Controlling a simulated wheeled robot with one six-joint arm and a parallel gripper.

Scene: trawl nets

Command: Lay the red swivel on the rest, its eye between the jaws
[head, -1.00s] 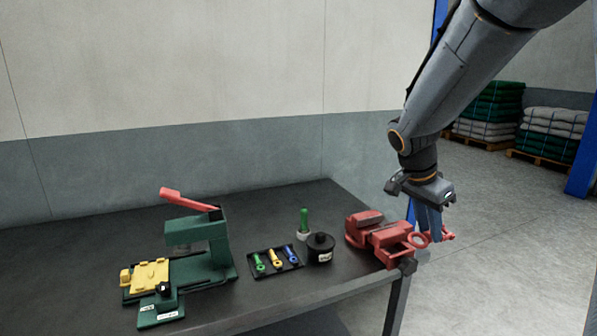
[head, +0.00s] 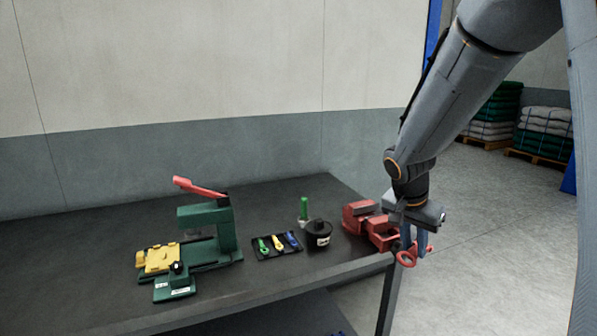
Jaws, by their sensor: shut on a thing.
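My gripper (head: 414,252) points down at the table's right end, its fingers closed on the red swivel (head: 406,259). The swivel's round eye faces left and toward me; part of its body shows past the fingers on the right, the rest is hidden by them. Behind and left of it is a red vise (head: 360,216), partly covered by my gripper; its jaws cannot be made out clearly. At the left stands a green press (head: 205,220) with a red lever. A yellow plate (head: 160,259) lies on its base; I cannot tell whether this is the rest.
A black tray (head: 262,256) holds green, yellow and blue swivels. A black pot (head: 318,234) and a green-topped bottle (head: 304,210) stand beside it. The dark table (head: 90,235) is clear behind the press. Stacked sacks (head: 543,135) stand far off on the floor.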

